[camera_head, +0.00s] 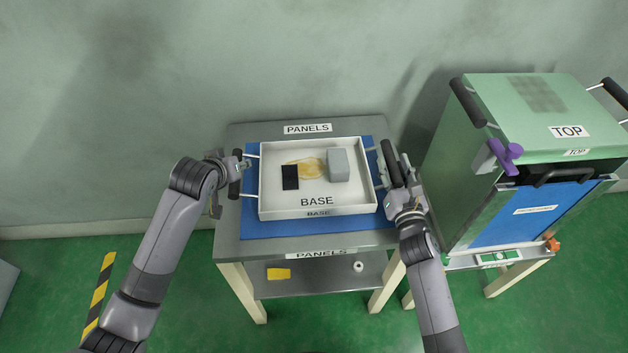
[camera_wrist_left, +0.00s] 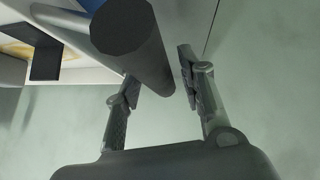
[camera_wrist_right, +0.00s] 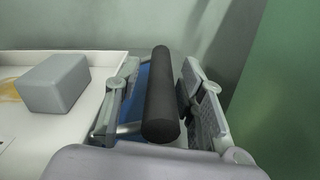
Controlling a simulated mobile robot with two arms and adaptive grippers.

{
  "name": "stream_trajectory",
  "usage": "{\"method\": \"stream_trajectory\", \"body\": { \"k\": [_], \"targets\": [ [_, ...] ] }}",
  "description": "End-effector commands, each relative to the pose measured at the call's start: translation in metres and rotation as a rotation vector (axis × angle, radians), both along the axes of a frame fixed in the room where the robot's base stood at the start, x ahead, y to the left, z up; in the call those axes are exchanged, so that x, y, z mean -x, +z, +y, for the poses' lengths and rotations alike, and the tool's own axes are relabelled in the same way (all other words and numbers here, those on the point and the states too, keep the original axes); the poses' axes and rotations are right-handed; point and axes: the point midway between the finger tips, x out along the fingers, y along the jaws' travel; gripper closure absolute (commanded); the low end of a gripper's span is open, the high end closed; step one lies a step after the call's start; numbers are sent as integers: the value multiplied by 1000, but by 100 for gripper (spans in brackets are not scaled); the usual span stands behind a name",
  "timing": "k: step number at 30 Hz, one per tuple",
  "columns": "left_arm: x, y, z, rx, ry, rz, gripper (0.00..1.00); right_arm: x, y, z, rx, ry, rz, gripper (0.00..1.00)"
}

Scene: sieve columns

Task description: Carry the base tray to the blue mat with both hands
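The white base tray (camera_head: 312,203), labelled BASE, sits level on the blue mat (camera_head: 275,228) of the table marked PANELS. A black flat block (camera_head: 290,178), a grey block (camera_head: 339,165) and a yellowish stain lie in it. My left gripper (camera_head: 228,172) is at the tray's left handle; in the left wrist view the dark handle (camera_wrist_left: 135,42) lies between its open fingers (camera_wrist_left: 160,88). My right gripper (camera_head: 400,178) is at the right handle; in the right wrist view that dark handle (camera_wrist_right: 161,95) stands between the open fingers (camera_wrist_right: 155,95), with gaps beside it.
A green cabinet (camera_head: 455,175) marked TOP, with black handles and a blue front panel, stands close to the right of the table. A purple clamp-like part (camera_head: 506,154) is on it. A lower shelf (camera_head: 320,277) holds a yellow piece and a small white roll. A wall is behind.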

Motion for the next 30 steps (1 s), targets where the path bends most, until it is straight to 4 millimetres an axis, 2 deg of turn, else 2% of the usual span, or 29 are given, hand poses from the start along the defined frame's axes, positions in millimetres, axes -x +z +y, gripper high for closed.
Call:
{"method": "stream_trajectory", "body": {
  "k": [10,14,30],
  "targets": [
    [0,1,0,1,1,-1,59,0,-1,0,-1,0,2,59],
    [6,7,1,1,0,-2,59,0,-1,0,-1,0,2,59],
    [75,73,7,1,0,-2,59,0,-1,0,-1,0,2,59]
  ]
}}
